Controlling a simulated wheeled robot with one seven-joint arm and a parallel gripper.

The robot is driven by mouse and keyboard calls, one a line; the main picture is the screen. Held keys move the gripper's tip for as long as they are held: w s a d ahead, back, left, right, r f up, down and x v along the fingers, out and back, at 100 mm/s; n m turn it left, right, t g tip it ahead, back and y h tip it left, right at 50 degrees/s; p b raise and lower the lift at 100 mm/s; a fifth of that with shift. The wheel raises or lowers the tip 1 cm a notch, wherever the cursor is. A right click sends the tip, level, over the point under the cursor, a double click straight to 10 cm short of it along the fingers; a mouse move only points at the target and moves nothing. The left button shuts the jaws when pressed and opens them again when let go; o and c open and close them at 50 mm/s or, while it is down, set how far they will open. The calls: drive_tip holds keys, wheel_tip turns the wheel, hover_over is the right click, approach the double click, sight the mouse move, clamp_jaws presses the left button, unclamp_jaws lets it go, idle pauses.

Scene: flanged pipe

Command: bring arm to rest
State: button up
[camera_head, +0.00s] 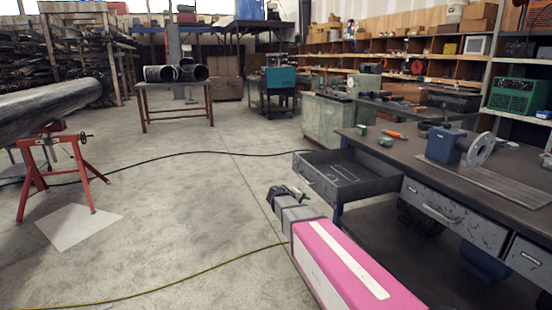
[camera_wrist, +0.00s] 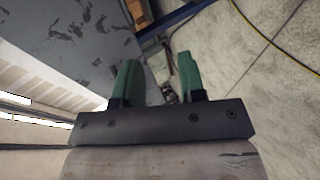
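My gripper (camera_wrist: 159,75) has two green fingers standing apart, with nothing held between them in the wrist view. In the head view my arm reaches forward from the bottom right, and my gripper (camera_head: 284,192) is at its far end, in front of and left of the open drawer (camera_head: 318,180). In the wrist view a chipped grey surface (camera_wrist: 75,35) fills the upper left beside the left finger. I cannot tell whether a finger touches it.
A pipe (camera_head: 45,107) rests on a red stand (camera_head: 55,160) at left. Cables (camera_head: 200,273) cross the floor.

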drive_tip(key=s+d+f+m+g+y, duration=0.1)
drive_tip(key=s+f+m+g+y, duration=0.1)
drive_tip(key=s, duration=0.7)
drive_tip(key=s+d+f+m+g+y, duration=0.1)
drive_tip(key=s+f+y, duration=0.3)
drive_tip(key=s, duration=0.5)
drive_tip(key=s+d+f+m+g+y, duration=0.2)
drive_tip(key=s+d+f+g+y, duration=0.1)
drive_tip(key=s, duration=0.6)
wheel_tip(320, 180, down, 2)
drive_tip(key=shift+d+f+m+g+y, duration=0.2)
drive_tip(key=shift+d+m+g+y, duration=0.1)
drive_tip(key=shift+g+y, duration=0.3)
